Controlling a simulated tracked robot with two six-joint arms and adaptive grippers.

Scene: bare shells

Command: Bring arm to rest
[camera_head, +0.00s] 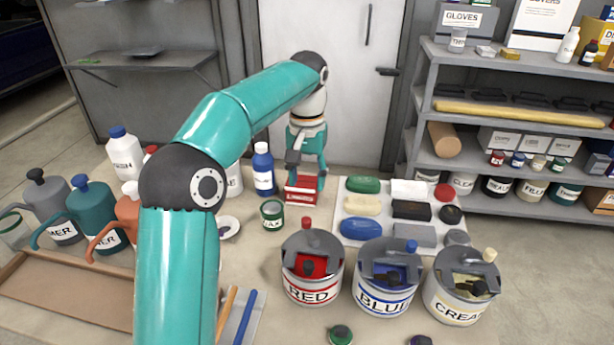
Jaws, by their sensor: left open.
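My left arm, teal with dark joints, reaches up from the bottom and bends over the table. My left gripper (307,176) points down at the middle of the table, with its fingers apart. A small red box-like item (301,192) with a pale band is right under and between the fingertips; I cannot tell whether they touch it. My right gripper is out of view.
A blue bottle (264,168) and a green-labelled jar (272,214) stand close left of the gripper. A pale tray (354,229) of coloured blocks lies to the right. Red (312,289), blue (386,299) and cream (459,308) paint cans stand in front. Shelves (520,67) are behind.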

